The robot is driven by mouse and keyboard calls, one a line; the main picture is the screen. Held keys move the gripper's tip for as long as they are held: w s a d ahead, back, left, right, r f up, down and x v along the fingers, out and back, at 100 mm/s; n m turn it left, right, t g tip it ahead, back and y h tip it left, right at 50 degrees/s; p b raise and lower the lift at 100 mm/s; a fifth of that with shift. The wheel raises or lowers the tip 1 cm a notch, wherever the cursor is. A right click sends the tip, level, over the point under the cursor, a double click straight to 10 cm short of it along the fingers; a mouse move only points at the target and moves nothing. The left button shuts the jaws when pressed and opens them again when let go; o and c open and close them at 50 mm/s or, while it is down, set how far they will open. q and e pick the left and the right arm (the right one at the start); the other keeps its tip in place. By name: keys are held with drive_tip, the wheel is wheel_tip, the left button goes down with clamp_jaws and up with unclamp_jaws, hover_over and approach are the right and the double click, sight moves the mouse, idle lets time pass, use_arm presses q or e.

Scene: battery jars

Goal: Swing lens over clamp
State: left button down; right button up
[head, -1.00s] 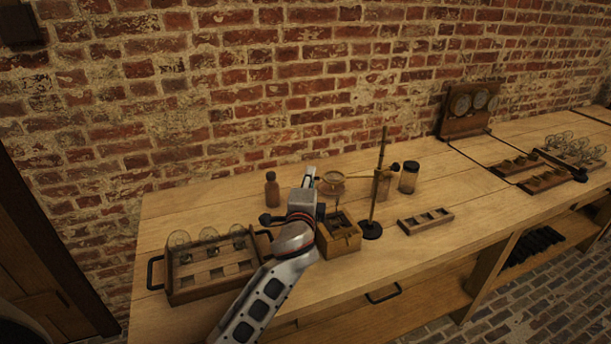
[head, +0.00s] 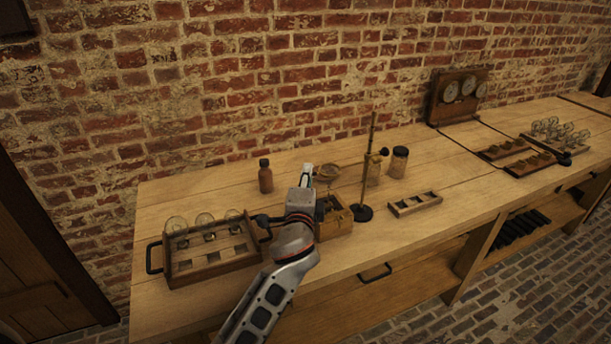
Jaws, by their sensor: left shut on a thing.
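The round lens (head: 327,171) sits in a ring on a thin arm of the upright stand (head: 367,170), whose dark round base rests on the bench. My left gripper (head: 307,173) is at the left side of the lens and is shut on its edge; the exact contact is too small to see. A small wooden box (head: 336,217) stands in front of the lens, left of the stand base. My gripper and wrist hide part of it. The clamp cannot be made out clearly. The lens appears behind the box, not squarely above it. My right gripper is out of view.
A brown bottle (head: 265,176) stands left of my gripper. A handled tray (head: 212,262) with glass jars is at the left. A dark-lidded jar (head: 398,162) and a slotted wooden rack (head: 415,204) are right of the stand. The bench at far right holds more racks.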

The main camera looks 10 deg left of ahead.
use_arm(q)
drive_tip(key=shift+d+f, duration=0.1)
drive_tip(key=shift+d, duration=0.2)
drive_tip(key=c, duration=2)
unclamp_jaws()
drive_tip(key=shift+s, duration=0.1)
drive_tip(key=shift+a, duration=0.1)
drive_tip(key=s, duration=0.4)
drive_tip(key=s+d, duration=0.1)
drive_tip(key=s, duration=0.3)
drive_tip(key=s+d, duration=0.1)
drive_tip(key=s, duration=0.3)
